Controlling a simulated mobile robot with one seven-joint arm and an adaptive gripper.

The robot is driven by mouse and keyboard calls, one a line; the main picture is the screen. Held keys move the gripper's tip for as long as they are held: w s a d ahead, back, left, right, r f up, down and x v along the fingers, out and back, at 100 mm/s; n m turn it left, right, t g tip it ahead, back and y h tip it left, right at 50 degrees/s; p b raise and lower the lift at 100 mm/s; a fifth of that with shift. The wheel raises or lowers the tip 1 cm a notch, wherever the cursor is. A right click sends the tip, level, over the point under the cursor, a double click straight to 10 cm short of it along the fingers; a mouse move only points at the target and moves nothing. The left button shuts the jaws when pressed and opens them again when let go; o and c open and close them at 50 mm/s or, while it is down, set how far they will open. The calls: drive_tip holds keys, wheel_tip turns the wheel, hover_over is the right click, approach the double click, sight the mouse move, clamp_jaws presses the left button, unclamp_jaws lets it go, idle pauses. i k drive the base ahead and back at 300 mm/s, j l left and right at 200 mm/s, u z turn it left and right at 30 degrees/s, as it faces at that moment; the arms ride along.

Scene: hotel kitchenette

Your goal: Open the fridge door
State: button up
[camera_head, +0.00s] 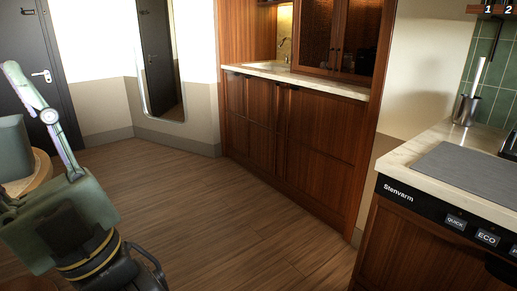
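No front in view is plainly marked as a fridge. A brown wooden cabinet (322,148) with tall lower panels and small dark handles at the top edge stands in the middle, across the floor. Its lower fronts look closed, and I cannot tell if one of them is the fridge door. My gripper (128,272), black with a yellow band behind it, is at the bottom left, well apart from the cabinet. Its fingertips are not clearly seen, and I see nothing held in it.
A counter (412,152) with a grey mat (470,176), a utensil holder (466,111) and a "Stenvarm" appliance panel (440,212) stands at right. A round wooden table (38,172) is at left. A mirror (161,60) and dark door (36,65) are behind. The middle floor is clear.

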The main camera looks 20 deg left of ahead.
sight(325, 131)
drive_tip(key=u, duration=0.25)
drive_tip(key=i+j, duration=0.15)
drive_tip(key=i, duration=0.3)
drive_tip(key=i+j, duration=0.15)
drive_tip(key=i, duration=0.35)
drive_tip(key=i+j, duration=0.15)
drive_tip(key=i, duration=0.3)
drive_tip(key=i+j, duration=0.15)
drive_tip(key=i, duration=0.35)
drive_tip(key=i+j, duration=0.15)
drive_tip(key=i, duration=0.3)
drive_tip(key=i+j, duration=0.2)
drive_tip(key=i, duration=0.3)
drive_tip(key=i+j, duration=0.15)
drive_tip(key=i, duration=0.3)
drive_tip(key=i+l+z, duration=0.05)
